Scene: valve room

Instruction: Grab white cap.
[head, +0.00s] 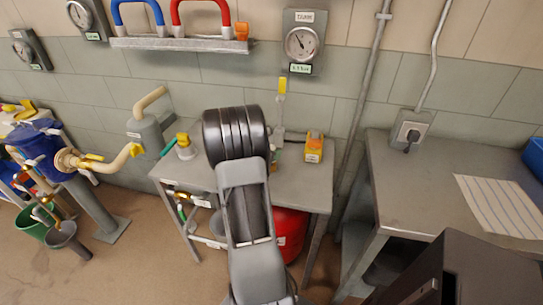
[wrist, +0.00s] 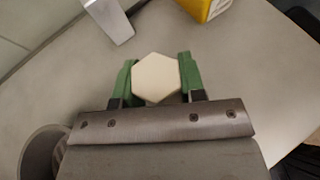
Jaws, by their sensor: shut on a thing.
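The white cap (wrist: 156,78) is a pale hexagonal piece, seen from above in the wrist view. My gripper (wrist: 156,82) has its two green fingers on either side of the cap and is shut on it. Below it is the grey top of a small metal table (wrist: 240,80); I cannot tell whether the cap touches it. In the head view my arm hides the cap and the gripper over the table (head: 308,185).
A yellow-orange device (head: 314,147) stands at the right of the small table, and a yellow-topped white item (head: 184,146) at its left. A pipe stand with valves (head: 90,165) is further left. A second table (head: 420,175) is at the right.

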